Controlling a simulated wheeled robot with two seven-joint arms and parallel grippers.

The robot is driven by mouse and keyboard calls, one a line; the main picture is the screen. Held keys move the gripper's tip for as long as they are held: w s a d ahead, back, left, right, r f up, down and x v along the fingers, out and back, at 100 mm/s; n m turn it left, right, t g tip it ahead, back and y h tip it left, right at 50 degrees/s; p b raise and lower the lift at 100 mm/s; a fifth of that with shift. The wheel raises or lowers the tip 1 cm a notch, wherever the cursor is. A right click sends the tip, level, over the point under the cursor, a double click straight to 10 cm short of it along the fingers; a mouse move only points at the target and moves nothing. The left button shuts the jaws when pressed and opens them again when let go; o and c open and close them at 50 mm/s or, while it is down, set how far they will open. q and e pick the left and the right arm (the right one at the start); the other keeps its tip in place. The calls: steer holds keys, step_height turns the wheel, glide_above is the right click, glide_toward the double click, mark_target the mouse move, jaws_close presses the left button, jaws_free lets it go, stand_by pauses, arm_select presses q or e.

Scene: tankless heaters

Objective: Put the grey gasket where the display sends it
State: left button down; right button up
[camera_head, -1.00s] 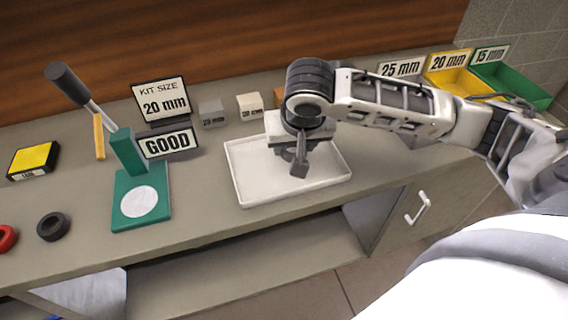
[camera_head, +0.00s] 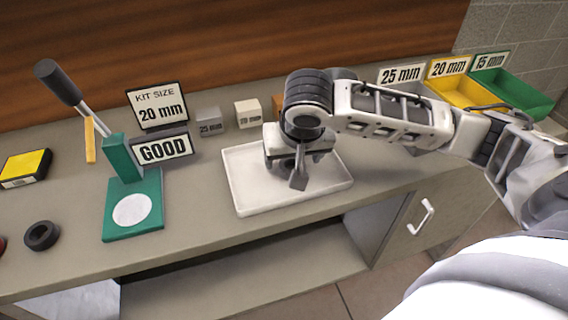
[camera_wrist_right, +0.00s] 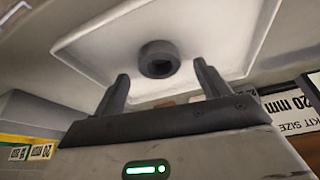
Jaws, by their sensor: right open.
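A dark grey ring-shaped gasket (camera_wrist_right: 159,59) lies in the white tray (camera_wrist_right: 85,45) in the right wrist view. In the head view my arm hides it in the tray (camera_head: 240,200). My right gripper (camera_head: 299,180) is over the tray, open and empty; in the wrist view its fingers (camera_wrist_right: 161,75) point toward the gasket from either side, with gaps. The display (camera_head: 157,104) reads "KIT SIZE 20 mm", and a sign below it (camera_head: 163,149) reads "GOOD". Bins stand at the far right: a yellow one marked 20 mm (camera_head: 462,90) and a green one marked 15 mm (camera_head: 520,95).
A 25 mm sign (camera_head: 401,75) stands left of the yellow bin; my arm covers much of the area below it. A green press (camera_head: 122,160), another dark ring (camera_head: 42,235) and a yellow-topped box (camera_head: 25,167) are at left. Small blocks (camera_head: 209,121) stand behind the tray.

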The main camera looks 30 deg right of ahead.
arm_select(q)
steer(key=r+p, duration=0.1)
steer(key=p, duration=0.1)
steer(key=r+p, duration=0.1)
steer(key=p, duration=0.1)
steer(key=shift+a+p, duration=0.3)
steer(key=shift+a, duration=0.05)
arm_select(e)
steer(key=v, duration=1.5)
steer(key=shift+s+r, duration=0.25)
steer(key=shift+r, duration=0.05)
arm_select(q)
steer(key=shift+s, duration=0.1)
arm_select(e)
steer(key=shift+a, duration=0.15)
